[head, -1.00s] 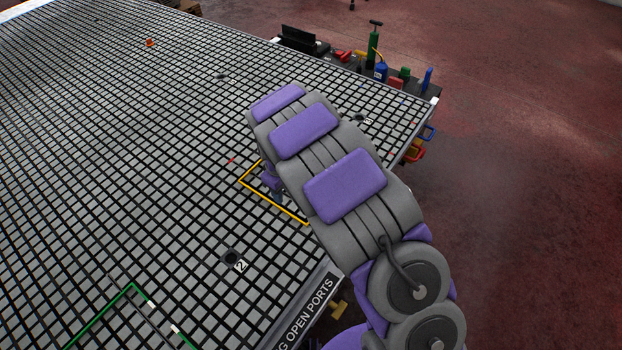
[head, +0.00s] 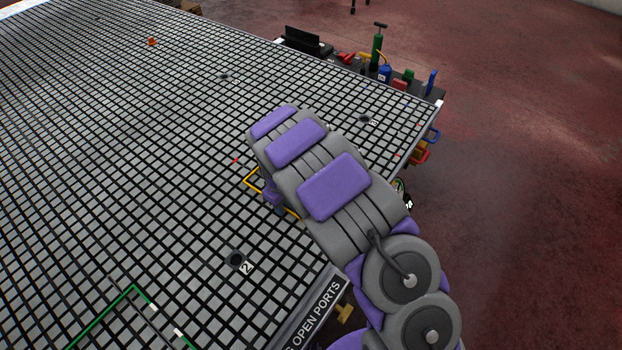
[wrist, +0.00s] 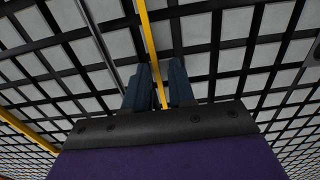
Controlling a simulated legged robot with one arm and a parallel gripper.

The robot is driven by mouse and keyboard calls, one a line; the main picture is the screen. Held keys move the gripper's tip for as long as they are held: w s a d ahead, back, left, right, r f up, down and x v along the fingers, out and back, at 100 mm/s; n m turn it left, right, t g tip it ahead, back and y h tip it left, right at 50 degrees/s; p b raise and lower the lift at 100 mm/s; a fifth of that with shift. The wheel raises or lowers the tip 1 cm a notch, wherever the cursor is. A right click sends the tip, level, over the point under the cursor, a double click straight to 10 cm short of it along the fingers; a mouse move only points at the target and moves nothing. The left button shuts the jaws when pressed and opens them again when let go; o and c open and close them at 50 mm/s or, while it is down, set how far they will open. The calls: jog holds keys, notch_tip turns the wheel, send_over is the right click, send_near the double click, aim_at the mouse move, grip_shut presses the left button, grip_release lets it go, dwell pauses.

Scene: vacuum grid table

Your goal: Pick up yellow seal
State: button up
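The yellow seal (head: 251,179) is a thin yellow strip laid as a frame on the grid table, partly hidden behind my arm in the head view. In the wrist view one strip of the yellow seal (wrist: 149,35) runs up between the fingers, and another stretch crosses the lower left. My gripper (wrist: 160,68) is open, with its two dark fingers on either side of the strip and a narrow gap visible around it. Whether the fingertips touch the table is unclear. In the head view the fingertips are mostly hidden under the arm.
The grid table (head: 120,150) is broad and mostly clear. A green seal frame (head: 100,315) lies at the front left, near a port marked 2 (head: 235,261). A small orange object (head: 151,41) lies at the back. A tool shelf with a green pump (head: 376,50) stands at the far edge.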

jog(key=shift+a, duration=0.25)
jog(key=c, duration=0.3)
jog(key=shift+d, duration=0.25)
grip_shut()
jog(key=shift+d+r, duration=0.15)
jog(key=shift+d, duration=0.5)
jog(key=shift+a, duration=0.15)
